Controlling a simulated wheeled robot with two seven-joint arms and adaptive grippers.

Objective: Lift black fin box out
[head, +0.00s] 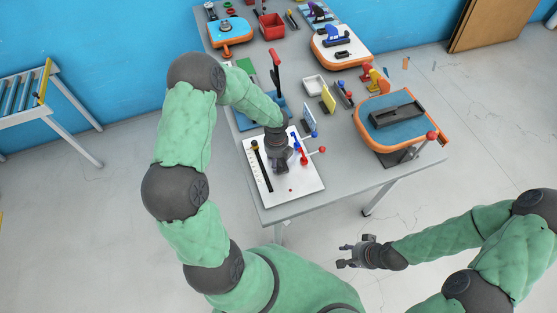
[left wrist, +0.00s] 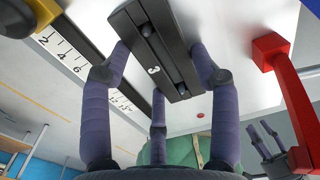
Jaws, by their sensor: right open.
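A black fin box (left wrist: 157,48), a long block with a slot, two screws and a "3" on it, is in the left wrist view over a white board (left wrist: 220,100). My left gripper (head: 282,166) is low over the white board (head: 310,190) in the head view and hides most of the box there. In the left wrist view its purple fingers (left wrist: 160,62) lie along both sides of the box and appear to press on it. I cannot tell whether the box touches the board. My right gripper (head: 345,256) is open and empty, in front of the table.
A black ruler strip (head: 261,166) lies left on the white board. Red and blue handled tools (head: 300,152) stand close right of my left gripper. A blue and orange board (head: 385,132) with a dark tray-like piece (head: 397,115) is at the right. Other tools crowd the table's back.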

